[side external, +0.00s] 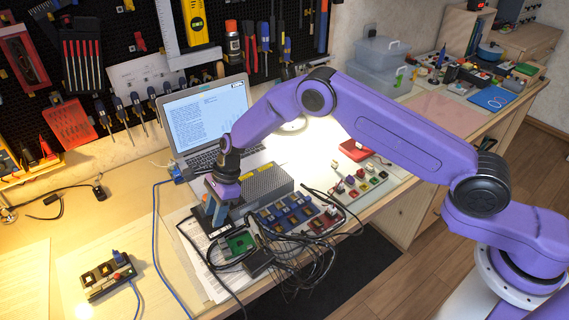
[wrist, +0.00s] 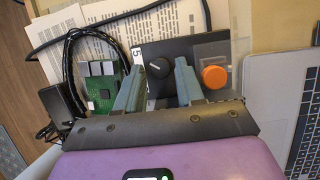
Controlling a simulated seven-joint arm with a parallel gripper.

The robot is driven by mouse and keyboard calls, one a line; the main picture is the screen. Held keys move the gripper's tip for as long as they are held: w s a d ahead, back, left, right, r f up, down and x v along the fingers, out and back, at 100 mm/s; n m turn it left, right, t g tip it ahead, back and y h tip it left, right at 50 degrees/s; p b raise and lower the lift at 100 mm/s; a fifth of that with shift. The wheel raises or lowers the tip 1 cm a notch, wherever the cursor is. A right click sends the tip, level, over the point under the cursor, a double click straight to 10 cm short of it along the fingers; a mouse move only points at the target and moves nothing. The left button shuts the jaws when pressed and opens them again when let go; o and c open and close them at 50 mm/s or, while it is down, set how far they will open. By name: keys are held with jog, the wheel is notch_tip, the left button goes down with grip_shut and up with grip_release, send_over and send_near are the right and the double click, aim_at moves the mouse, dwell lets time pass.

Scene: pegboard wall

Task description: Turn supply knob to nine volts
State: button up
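The supply knob (wrist: 159,68) is a round black dial with a light pointer line, on the dark front panel (wrist: 155,48) in the wrist view. A white label reading 5 (wrist: 137,51) is at its left; no nine marking can be made out. An orange round button (wrist: 215,77) is to the right of the knob. My gripper (wrist: 157,72) is open, one grey-green finger on each side of the knob, with visible gaps. In the side view the grey perforated supply box (side external: 268,182) lies behind my gripper (side external: 215,205), which hides the knob there.
A green circuit board (side external: 240,243) and a tangle of black cables (side external: 295,255) lie in front of the supply. An open laptop (side external: 208,115) stands behind it. A small switch box (side external: 107,275) is at front left.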

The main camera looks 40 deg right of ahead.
jog(key=v, duration=1.6)
jog(key=s+d+r+n+h, duration=0.1)
jog(key=s+d+r+n, duration=0.1)
jog(key=s+n, duration=0.4)
jog(key=s+d+r+n+h, duration=0.1)
jog(key=s+r+n, duration=0.4)
jog(key=s, duration=0.5)
jog(key=shift+s+d+n+g, duration=0.2)
jog(key=shift+d+n+g, duration=0.35)
jog(key=shift+n, duration=0.55)
jog(key=shift+r, duration=0.15)
jog(key=w+a+f+m+t+y, duration=0.15)
jog(key=w+f+m, duration=0.25)
jog(key=w+m, duration=0.4)
jog(key=w+a+f+m+t, duration=0.1)
jog(key=w+a+f+m, duration=0.25)
jog(key=w+m, duration=0.45)
jog(key=shift+m, duration=0.9)
jog(key=x, duration=0.5)
jog(key=s+x, duration=0.1)
jog(key=x, duration=1)
jog(key=shift+s+a+f, duration=0.2)
jog(key=shift+s+f, duration=0.15)
jog(key=shift+f, duration=0.15)
jog(key=shift+c, duration=0.3)
grip_shut()
